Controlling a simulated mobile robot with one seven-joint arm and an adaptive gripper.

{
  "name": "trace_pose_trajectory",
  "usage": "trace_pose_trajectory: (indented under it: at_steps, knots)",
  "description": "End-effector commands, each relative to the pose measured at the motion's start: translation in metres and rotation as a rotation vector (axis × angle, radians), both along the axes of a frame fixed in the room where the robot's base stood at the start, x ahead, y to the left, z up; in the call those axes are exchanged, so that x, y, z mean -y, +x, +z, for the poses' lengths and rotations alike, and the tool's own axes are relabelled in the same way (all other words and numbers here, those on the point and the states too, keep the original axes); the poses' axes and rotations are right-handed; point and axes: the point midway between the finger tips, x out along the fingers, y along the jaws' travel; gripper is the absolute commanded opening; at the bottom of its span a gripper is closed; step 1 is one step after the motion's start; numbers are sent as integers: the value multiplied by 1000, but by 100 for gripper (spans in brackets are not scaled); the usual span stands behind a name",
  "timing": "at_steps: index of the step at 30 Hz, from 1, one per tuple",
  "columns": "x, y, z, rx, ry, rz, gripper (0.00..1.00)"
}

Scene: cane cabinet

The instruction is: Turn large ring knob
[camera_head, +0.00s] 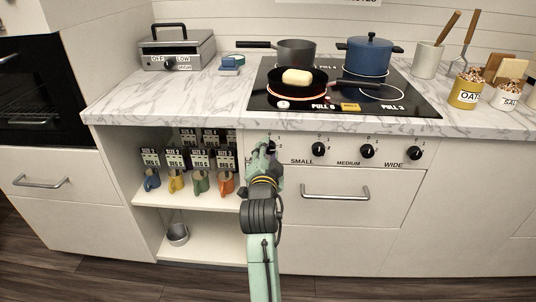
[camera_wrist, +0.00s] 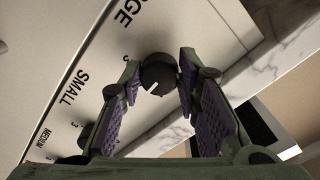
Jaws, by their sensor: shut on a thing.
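The large ring knob is the leftmost of the row on the cabinet front; in the head view my gripper (camera_head: 264,156) mostly covers it. In the wrist view the dark round knob (camera_wrist: 158,72) sits between the fingertips of my gripper (camera_wrist: 156,80), beside the partly cut-off label ending in "RGE". My gripper is shut on the knob, with purple finger pads on either side of it. The knob's exact turn angle is hard to read. The large ring (camera_head: 272,90) glows red-orange under a black frying pan (camera_head: 300,82).
The small knob (camera_head: 318,149), medium knob (camera_head: 367,151) and wide knob (camera_head: 415,153) stand to the right. A drawer handle (camera_head: 336,192) juts out below. Open shelves with several mugs are at left, and the marble counter edge overhangs above.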

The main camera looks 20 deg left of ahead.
Motion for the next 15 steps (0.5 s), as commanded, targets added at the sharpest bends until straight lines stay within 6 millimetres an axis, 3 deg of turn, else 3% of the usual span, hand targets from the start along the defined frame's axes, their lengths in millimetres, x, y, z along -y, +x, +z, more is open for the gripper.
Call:
trace_pose_trajectory:
  at_steps: [15]
  knots:
    - [-1,0,1,-63,221,0,2]
